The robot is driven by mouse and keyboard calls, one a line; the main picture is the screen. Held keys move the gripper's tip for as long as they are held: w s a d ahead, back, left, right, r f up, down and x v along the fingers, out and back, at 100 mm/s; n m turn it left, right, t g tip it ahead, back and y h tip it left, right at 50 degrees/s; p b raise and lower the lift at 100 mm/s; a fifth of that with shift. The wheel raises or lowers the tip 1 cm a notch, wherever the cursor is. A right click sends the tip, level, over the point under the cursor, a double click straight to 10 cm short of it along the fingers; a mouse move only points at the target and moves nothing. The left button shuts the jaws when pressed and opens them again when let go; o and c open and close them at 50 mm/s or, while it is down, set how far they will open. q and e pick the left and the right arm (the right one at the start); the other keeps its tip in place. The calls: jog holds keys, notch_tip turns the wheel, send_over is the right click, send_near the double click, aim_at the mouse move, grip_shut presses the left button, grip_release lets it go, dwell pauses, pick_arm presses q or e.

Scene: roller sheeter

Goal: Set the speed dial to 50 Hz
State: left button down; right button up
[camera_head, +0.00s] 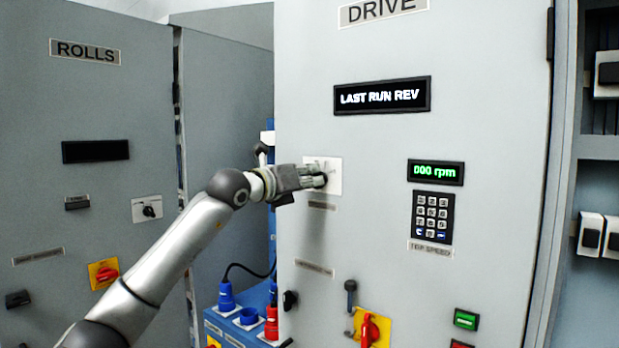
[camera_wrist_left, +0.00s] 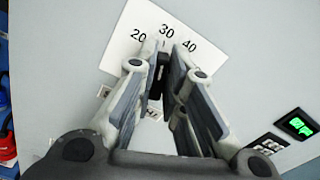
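The speed dial's white scale plate (camera_head: 335,178) is on the grey DRIVE cabinet door, mostly behind my left gripper (camera_head: 322,178). In the left wrist view the scale plate (camera_wrist_left: 125,35) shows 20, 30 and 40; other marks are hidden by the fingers. The dark dial knob (camera_wrist_left: 157,78) sits between the two fingers of my left gripper (camera_wrist_left: 160,62). The fingers are drawn in close on both sides of it and appear shut on it. Where the knob points cannot be read. My right gripper is not in view.
A display (camera_head: 382,96) reads LAST RUN REV, and a green one (camera_head: 435,172) reads 000 rpm above a keypad (camera_head: 432,216). Below are a red-yellow switch (camera_head: 369,329) and a dark lever (camera_head: 350,293). The ROLLS cabinet (camera_head: 110,110) stands left.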

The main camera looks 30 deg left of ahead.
pick_arm(q)
jog(key=shift+m, duration=0.4)
jog(key=m, duration=0.2)
jog(key=shift+d+m+b, duration=0.15)
jog(key=shift+m+b, duration=0.2)
jog(key=shift+m, duration=0.05)
jog(key=shift+d+f+m, duration=0.1)
jog(key=shift+d+m, duration=0.05)
jog(key=shift+m, duration=1.9)
jog(key=shift+d+f+m, duration=0.1)
jog(key=shift+d+m, duration=0.05)
jog(key=shift+m, duration=1.95)
jog(key=shift+d+m, duration=0.15)
jog(key=shift+m, duration=1.9)
jog(key=c, duration=1.5)
grip_release()
